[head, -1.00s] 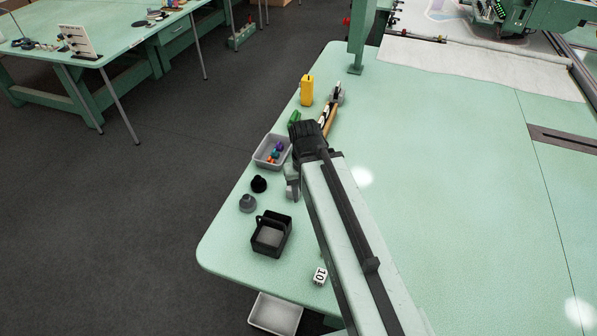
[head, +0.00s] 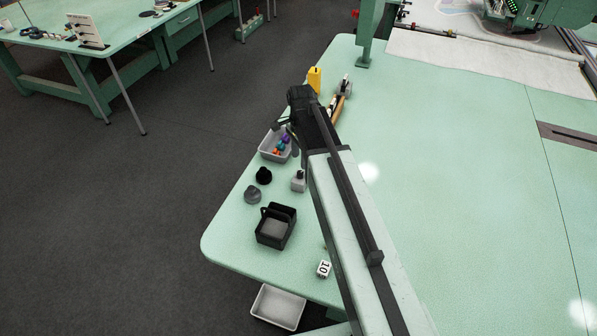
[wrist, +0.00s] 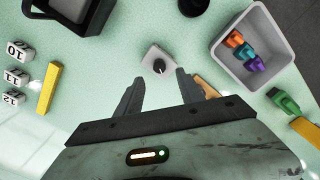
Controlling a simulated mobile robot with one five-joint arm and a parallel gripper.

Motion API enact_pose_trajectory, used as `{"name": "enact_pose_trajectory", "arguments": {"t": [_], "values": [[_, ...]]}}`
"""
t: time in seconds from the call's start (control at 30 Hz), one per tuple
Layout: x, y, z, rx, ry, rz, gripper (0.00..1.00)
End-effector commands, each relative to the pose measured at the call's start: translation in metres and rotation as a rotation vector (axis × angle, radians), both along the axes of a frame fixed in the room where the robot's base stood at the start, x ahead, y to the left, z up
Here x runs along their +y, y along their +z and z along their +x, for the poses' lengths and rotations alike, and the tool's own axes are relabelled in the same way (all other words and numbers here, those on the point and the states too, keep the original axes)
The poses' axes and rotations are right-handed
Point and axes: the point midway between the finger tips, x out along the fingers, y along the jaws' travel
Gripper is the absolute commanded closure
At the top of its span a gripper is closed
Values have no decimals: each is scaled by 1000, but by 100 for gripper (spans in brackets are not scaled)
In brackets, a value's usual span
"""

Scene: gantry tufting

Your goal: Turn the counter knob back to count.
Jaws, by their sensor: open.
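The counter is a small pale grey box (wrist: 150,57) in the wrist view, with a round dark knob (wrist: 158,66) bearing a light mark on its face. It lies just beyond my gripper's (wrist: 160,77) fingertips, roughly centred between them. The fingers are apart with nothing between them. In the head view a small grey box (head: 298,184), seemingly the same counter, stands on the green table beside my arm; its knob is too small to read there. My gripper (head: 287,134) hangs over the table near the grey tray.
A grey tray (head: 267,152) of coloured pieces, a black round piece (head: 263,176), a grey round piece (head: 252,194) and a black open box (head: 261,232) stand nearby. Numbered white blocks (wrist: 16,77) and a yellow bar (wrist: 48,88) lie left in the wrist view.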

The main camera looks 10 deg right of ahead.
Motion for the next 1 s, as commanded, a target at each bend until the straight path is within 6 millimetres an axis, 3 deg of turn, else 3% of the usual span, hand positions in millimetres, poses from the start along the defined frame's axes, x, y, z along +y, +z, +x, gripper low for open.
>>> {"name": "enact_pose_trajectory", "arguments": {"t": [0.4, 0.73, 0.77, 0.9, 1.0], "values": [[0, -71, 1, 0, 1, 0, 55], [-1, -72, 1, 0, 1, 0, 55], [-1, -72, 1, 0, 1, 0, 61], [-1, -72, 1, -1, 1, 0, 100], [-1, -72, 2, -2, 1, 1, 100]]}}
